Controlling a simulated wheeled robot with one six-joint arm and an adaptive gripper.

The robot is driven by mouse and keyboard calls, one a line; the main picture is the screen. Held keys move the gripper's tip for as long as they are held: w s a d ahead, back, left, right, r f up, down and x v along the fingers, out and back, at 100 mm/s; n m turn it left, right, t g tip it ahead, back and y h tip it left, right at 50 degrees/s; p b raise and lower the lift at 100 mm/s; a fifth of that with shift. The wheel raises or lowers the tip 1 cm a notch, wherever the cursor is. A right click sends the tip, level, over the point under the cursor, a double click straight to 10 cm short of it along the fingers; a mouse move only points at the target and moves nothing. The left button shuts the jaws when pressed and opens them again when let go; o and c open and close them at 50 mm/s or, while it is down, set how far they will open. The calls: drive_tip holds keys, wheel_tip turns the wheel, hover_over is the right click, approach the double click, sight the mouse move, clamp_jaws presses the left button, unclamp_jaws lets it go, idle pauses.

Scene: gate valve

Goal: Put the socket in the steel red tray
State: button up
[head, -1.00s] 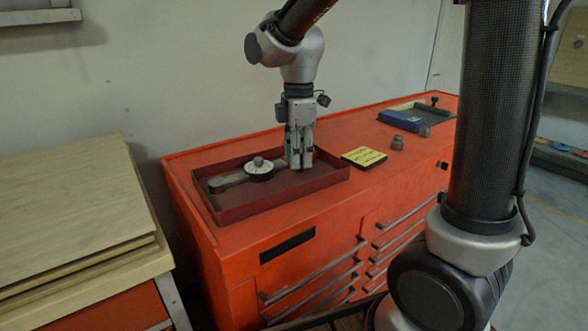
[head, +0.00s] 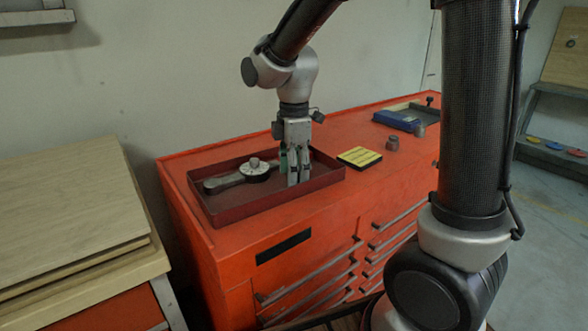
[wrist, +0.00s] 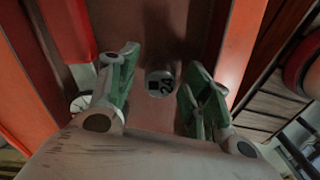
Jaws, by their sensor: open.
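The dark red steel tray (head: 216,219) lies on the left part of the orange cabinet top. My gripper (head: 293,184) points down inside the tray's outline, toward its right end. In the wrist view, the two green-and-grey fingers of my gripper (wrist: 158,103) are spread apart. A round grey socket marked 24 (wrist: 160,84) shows end-on in the gap between them, against the tray floor, with space to each finger. Whether it stands on the floor is hard to tell. In the head view my fingers hide it.
A yellow pad (head: 359,157), a grey socket (head: 392,143) and another small grey piece (head: 420,130) stand to the right. A blue case (head: 397,120) lies behind them.

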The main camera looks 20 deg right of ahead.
wheel_tip(320, 180, up, 12)
drive_tip(key=s+d+f+m+t, duration=0.2)
drive_tip(key=s+d+m+t, duration=0.2)
drive_tip(key=s+d+m, duration=1.1)
drive_tip(key=shift+s+m, duration=1.5)
drive_tip(key=shift+s, duration=0.1)
